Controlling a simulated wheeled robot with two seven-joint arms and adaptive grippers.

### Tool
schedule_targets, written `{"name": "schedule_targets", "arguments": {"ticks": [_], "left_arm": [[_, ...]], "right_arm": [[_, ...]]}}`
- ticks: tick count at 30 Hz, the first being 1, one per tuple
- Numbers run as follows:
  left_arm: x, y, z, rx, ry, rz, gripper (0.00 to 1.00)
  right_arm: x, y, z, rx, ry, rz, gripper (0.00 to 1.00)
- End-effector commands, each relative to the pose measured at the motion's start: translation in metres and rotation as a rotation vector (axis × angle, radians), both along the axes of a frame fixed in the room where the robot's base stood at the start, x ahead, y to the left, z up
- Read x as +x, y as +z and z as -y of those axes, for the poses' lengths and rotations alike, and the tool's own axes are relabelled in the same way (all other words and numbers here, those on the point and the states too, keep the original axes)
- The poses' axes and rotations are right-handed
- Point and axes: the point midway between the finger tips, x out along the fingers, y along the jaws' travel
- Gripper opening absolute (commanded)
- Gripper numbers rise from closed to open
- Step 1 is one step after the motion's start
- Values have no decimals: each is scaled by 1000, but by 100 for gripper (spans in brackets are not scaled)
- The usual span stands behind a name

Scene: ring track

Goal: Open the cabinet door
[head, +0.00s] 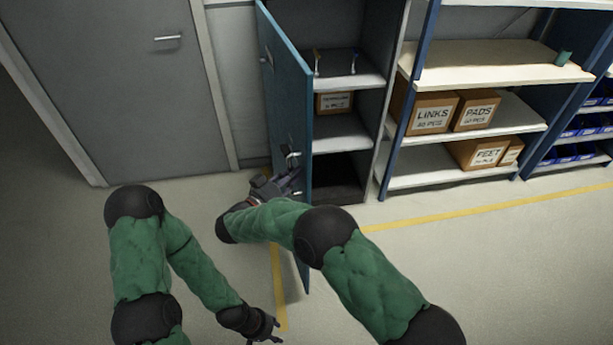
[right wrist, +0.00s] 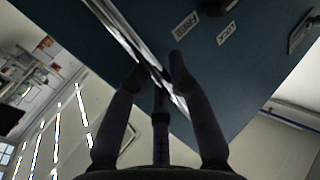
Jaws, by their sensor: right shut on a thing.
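The blue cabinet door (head: 288,75) stands swung out from the cabinet (head: 345,128), and the shelves inside show. My right gripper (head: 290,183) is at the lower part of the door, beside its face. Labels reading FREE and LOCK show on the door there. My left gripper (head: 268,328) hangs low over the floor, away from the door and touching nothing; its finger opening is too small to tell.
A grey room door (head: 115,90) is at the left. An open shelf rack (head: 470,160) with labelled boxes stands right of the cabinet, with blue bins (head: 580,128) beyond. A yellow line (head: 480,207) crosses the floor. The floor (head: 450,260) in front of the rack is clear.

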Motion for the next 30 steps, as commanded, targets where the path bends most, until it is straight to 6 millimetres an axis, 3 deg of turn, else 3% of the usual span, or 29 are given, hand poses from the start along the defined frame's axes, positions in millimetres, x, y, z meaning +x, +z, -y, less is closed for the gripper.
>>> {"name": "schedule_targets", "arguments": {"ticks": [6, 18, 19, 21, 30], "left_arm": [[0, 0, 0, 0, 0, 0, 40], [0, 0, 0, 0, 0, 0, 40], [0, 0, 0, 0, 0, 0, 40], [0, 0, 0, 0, 0, 0, 40], [0, 0, 0, 0, 0, 0, 40]], "right_arm": [[0, -3, -11, -6, -3, -6, 0], [0, -4, -13, -6, -3, -7, 0], [0, -4, -13, -6, -3, -7, 24], [0, -4, -13, -5, -3, -8, 43], [1, -2, -13, -2, -1, -3, 46]]}}
